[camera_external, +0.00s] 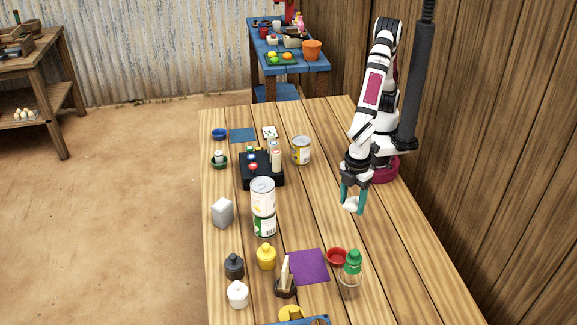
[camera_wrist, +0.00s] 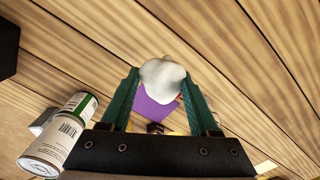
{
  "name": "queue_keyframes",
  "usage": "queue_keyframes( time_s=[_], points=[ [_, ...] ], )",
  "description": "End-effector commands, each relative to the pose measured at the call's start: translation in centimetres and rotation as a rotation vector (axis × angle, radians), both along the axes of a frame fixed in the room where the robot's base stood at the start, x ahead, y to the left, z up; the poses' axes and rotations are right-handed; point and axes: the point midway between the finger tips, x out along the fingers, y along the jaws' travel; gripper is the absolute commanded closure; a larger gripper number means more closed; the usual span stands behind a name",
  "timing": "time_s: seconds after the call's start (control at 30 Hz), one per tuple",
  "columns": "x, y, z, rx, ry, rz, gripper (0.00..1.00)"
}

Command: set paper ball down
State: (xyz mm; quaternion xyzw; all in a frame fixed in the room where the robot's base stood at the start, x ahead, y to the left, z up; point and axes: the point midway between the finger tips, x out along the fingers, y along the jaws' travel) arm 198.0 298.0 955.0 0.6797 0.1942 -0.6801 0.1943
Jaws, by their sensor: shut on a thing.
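The paper ball (camera_external: 350,205) is a small, white, crumpled lump between the teal fingers of my gripper (camera_external: 354,207). In the wrist view the paper ball (camera_wrist: 163,82) fills the gap between both fingertips of my gripper (camera_wrist: 164,90). My gripper is shut on it, pointing down over the right part of the wooden table (camera_external: 350,235). I cannot tell for sure whether the ball touches the table or hangs a little above it.
Two stacked cans (camera_external: 263,207) stand left of my gripper. A purple cloth (camera_external: 307,267), a red bowl (camera_external: 337,257) and a green-topped bottle (camera_external: 351,270) are nearer the front. Another can (camera_external: 301,151) and a black rack (camera_external: 262,170) are farther back. Bare planks surround my gripper.

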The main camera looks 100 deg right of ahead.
Motion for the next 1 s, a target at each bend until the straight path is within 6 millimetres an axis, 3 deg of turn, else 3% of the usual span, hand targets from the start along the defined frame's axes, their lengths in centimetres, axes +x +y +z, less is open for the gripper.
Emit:
queue_keyframes(
  time_s=[0.17, 0.33, 0.5, 0.6, 0.7, 0.77, 0.87, 1.0],
  points=[
    [5.2, -6.4, 0.1, 0.000, 0.001, -0.046, 0.89],
    [9.1, -15.8, 0.3, 0.001, 0.001, -0.094, 0.89],
    [9.7, -25.9, 0.3, 0.003, 0.001, -0.140, 0.89],
    [8.9, -29.9, 0.2, 0.004, 0.000, -0.157, 0.89],
    [8.2, -32.2, 0.2, 0.004, 0.000, -0.165, 0.89],
    [8.1, -32.6, 0.0, 0.004, 0.000, -0.164, 0.89],
    [8.5, -30.9, -1.2, 0.003, 0.003, -0.156, 0.89],
    [9.7, -26.5, -4.0, 0.002, 0.005, -0.153, 0.89]
  ],
)
